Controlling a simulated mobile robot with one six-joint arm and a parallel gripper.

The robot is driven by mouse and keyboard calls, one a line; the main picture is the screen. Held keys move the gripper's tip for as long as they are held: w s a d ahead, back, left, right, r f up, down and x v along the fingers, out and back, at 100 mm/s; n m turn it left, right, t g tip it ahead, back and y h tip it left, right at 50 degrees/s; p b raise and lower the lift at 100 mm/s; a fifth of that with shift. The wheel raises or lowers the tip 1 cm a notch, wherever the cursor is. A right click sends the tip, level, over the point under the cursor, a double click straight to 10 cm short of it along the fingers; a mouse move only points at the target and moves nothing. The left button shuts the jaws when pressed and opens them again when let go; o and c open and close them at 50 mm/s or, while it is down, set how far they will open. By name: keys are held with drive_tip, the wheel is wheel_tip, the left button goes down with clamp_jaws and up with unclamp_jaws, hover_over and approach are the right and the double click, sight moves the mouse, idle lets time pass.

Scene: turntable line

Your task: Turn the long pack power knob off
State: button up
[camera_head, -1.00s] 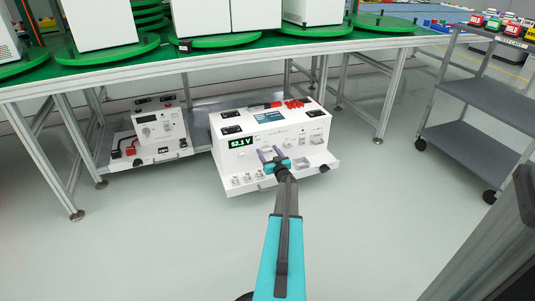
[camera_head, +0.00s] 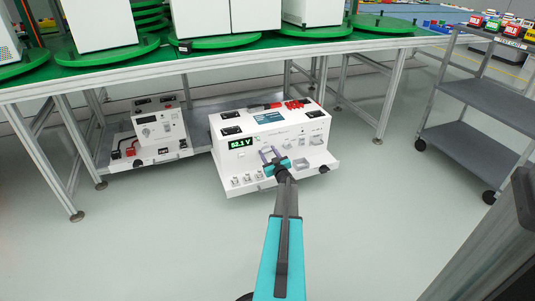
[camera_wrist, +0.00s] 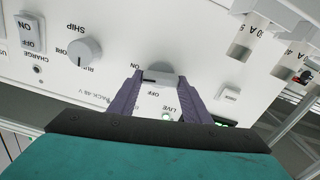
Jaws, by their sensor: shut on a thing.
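The long pack is the white box (camera_head: 290,137) with a green-lit 52.1 V display, on the low shelf in the head view. My gripper (camera_head: 270,154) reaches its front panel. In the wrist view the panel (camera_wrist: 110,88) appears upside down. My gripper's purple fingers (camera_wrist: 159,80) are shut on a grey power knob (camera_wrist: 158,75), one on each side. ON and OFF labels show beside the knob, and a LIVE lamp (camera_wrist: 167,115) glows green below it. The fingers partly hide the knob, and I cannot tell exactly where its pointer aims.
A round SHIP knob (camera_wrist: 84,51) and a rocker switch (camera_wrist: 31,32) are nearby on the panel. A smaller white unit (camera_head: 160,130) stands left of the long pack. The green-topped table (camera_head: 230,52) overhangs both. A grey cart (camera_head: 466,144) stands right; the floor in front is clear.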

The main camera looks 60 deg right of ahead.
drive_tip(key=n, duration=0.4)
drive_tip(key=shift+w+a, duration=0.15)
drive_tip(key=shift+w, duration=0.05)
drive_tip(key=n+b, duration=0.1)
drive_tip(key=n, duration=0.2)
drive_tip(key=shift+f+n, duration=0.1)
drive_tip(key=shift+n, duration=0.2)
drive_tip(key=n+b, duration=0.2)
drive_tip(key=n, duration=0.2)
drive_tip(key=shift+w+a+f+n, duration=0.1)
drive_tip(key=shift+n, duration=0.2)
drive_tip(key=n+b, duration=0.2)
drive_tip(key=n, duration=0.1)
drive_tip(key=shift+n, duration=0.4)
drive_tip(key=o, duration=1)
drive_tip(key=shift+o, duration=0.2)
